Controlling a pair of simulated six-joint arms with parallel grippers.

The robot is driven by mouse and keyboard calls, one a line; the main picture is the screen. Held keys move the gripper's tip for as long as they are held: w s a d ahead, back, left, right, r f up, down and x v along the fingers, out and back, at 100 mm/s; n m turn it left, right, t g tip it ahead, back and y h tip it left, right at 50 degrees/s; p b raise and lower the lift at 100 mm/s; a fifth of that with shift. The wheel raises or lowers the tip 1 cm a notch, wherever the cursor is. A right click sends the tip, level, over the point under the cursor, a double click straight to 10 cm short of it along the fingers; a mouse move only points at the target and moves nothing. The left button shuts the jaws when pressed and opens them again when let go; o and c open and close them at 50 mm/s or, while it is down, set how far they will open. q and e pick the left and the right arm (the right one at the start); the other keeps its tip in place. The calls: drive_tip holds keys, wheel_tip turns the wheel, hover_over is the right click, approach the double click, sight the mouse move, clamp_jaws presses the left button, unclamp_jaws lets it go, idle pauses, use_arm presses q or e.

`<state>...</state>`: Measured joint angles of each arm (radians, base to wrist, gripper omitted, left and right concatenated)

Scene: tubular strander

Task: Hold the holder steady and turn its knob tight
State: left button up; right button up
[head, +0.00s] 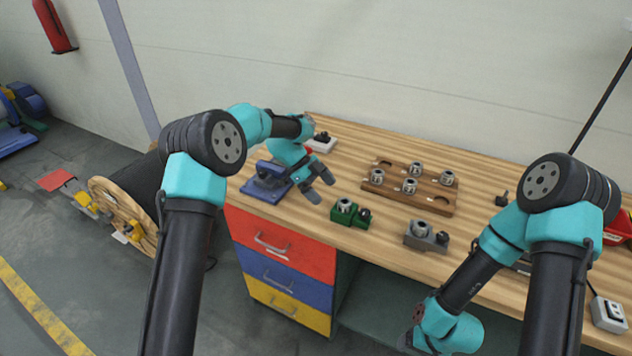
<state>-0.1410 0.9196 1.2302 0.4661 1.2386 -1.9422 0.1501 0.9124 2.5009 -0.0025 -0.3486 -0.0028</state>
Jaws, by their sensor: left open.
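A green holder (342,216) with a silver ring and a dark knob (365,215) stands near the table's front edge. A grey holder (418,240) with a silver ring and a dark knob (442,238) stands to its right. A blue holder (262,190) sits at the left, partly hidden by my left arm. My left gripper (322,190) is open, its fingers pointing down toward the green holder. It looks empty and a little apart from that holder. My right arm hangs low at the table's front edge; its gripper does not show.
A wooden board (444,208) with several silver ringed parts lies at mid-table. A small white-based item (321,144) is at the back left. A dark part (502,199) stands right of the board. A grey box (608,314) is at the right.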

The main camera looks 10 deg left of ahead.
sight(336, 204)
use_arm(q)
drive_tip(key=x, duration=0.7)
drive_tip(key=shift+d+f, duration=0.15)
drive_tip(key=shift+f, duration=0.05)
drive_tip(key=shift+c, duration=0.3)
drive_tip(key=c, duration=1.3)
drive_tip(key=shift+o, duration=0.2)
